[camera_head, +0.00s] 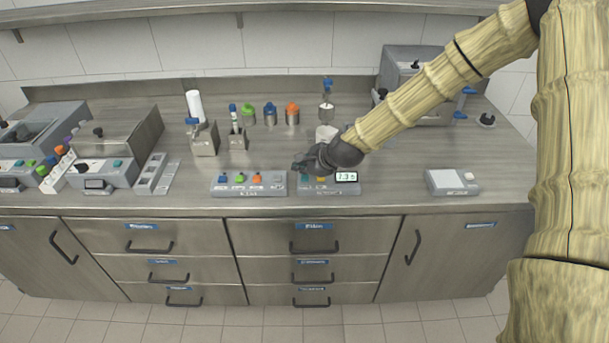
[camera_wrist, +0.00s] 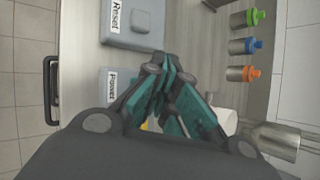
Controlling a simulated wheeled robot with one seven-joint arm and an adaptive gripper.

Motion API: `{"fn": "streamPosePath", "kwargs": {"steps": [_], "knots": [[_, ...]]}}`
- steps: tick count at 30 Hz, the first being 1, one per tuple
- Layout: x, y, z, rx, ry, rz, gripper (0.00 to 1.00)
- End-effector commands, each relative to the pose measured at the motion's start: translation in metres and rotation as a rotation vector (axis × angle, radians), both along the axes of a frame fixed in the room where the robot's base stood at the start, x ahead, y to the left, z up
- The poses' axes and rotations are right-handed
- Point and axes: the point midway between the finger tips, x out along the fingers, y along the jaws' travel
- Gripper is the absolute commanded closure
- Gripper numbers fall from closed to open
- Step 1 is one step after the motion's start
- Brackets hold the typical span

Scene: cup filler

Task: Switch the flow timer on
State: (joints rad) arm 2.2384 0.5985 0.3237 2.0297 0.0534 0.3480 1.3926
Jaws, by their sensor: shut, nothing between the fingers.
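A unit with blue, green and orange buttons (camera_head: 248,190) stands to the left. A grey box with a pale pad (camera_head: 452,182) stands to the right. Green (camera_head: 248,115), blue (camera_head: 270,115) and orange-topped (camera_head: 292,115) containers stand behind. Counter between display unit and right box is clear.

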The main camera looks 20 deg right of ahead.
Motion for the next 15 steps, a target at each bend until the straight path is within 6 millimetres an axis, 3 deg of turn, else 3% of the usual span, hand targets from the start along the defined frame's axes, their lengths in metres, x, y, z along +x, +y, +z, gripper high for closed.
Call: {"fn": "streamPosePath", "kwargs": {"steps": [8,15], "knots": [[0.0,0.0,0.004,0.0,0.0,0.0,1.0],[0.0,0.0,0.021,0.0,0.0,0.0,1.0]]}}
